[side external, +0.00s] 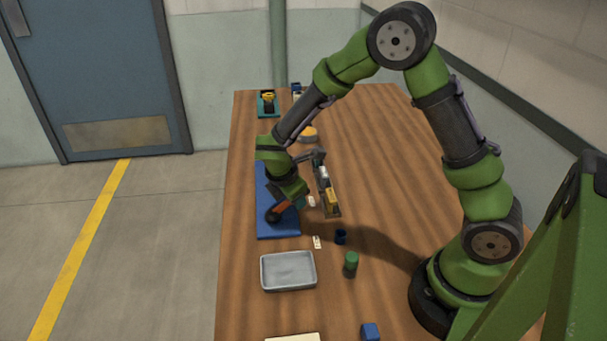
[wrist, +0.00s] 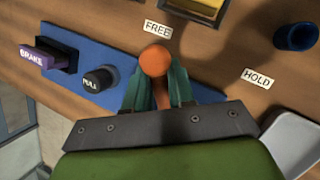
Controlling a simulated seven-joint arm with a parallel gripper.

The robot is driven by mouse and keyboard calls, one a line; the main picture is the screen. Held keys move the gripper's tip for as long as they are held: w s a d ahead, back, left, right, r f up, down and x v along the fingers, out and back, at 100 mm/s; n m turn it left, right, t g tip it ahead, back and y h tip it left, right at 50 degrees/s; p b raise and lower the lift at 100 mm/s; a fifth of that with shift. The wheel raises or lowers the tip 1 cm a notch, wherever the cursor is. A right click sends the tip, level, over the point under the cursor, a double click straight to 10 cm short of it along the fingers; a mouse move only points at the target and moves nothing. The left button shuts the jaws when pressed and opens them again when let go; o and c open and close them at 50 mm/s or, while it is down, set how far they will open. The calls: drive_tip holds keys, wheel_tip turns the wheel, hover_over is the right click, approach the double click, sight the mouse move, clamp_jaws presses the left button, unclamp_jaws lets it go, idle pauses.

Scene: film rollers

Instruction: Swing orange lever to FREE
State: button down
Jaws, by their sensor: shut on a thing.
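The orange lever (wrist: 155,62) shows its round knob between my gripper's teal fingers in the wrist view. My gripper (wrist: 156,80) is shut on it. The white FREE label (wrist: 157,29) lies just beyond the knob, and the HOLD label (wrist: 258,78) lies off to the right. In the side view the orange lever (side external: 284,208) runs from a dark pivot on the blue panel (side external: 278,229) toward the FREE label (side external: 311,201). My gripper (side external: 299,203) covers its far end there. The HOLD label (side external: 317,241) is nearer the grey tray.
A purple BRAKE handle (wrist: 45,58) and a black knob (wrist: 98,79) sit left of the lever. A rail with yellow and grey blocks (side external: 327,190) stands close by. A dark blue cup (side external: 340,236), green cylinder (side external: 350,264) and grey tray (side external: 288,286) are nearby.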

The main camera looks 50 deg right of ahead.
drive_tip(key=c, duration=1.1)
unclamp_jaws()
drive_tip(key=shift+s+d, duration=0.15)
drive_tip(key=shift+d, duration=0.25)
drive_tip(key=shift+a, duration=0.15)
drive_tip(key=w+v, duration=0.1)
drive_tip(key=v, duration=1.6)
drive_tip(key=shift+s, duration=0.4)
drive_tip(key=s+r+m+t+y, duration=0.3)
drive_tip(key=s+m, duration=0.4)
drive_tip(key=m, duration=0.2)
drive_tip(key=s+d+r+m+t+y, duration=0.1)
drive_tip(key=s+r+m+t+y, duration=0.2)
drive_tip(key=s+m, duration=0.5)
drive_tip(key=shift+d+r+m+y, duration=0.25)
drive_tip(key=shift+r+m+y, duration=0.25)
drive_tip(key=shift+m, duration=0.3)
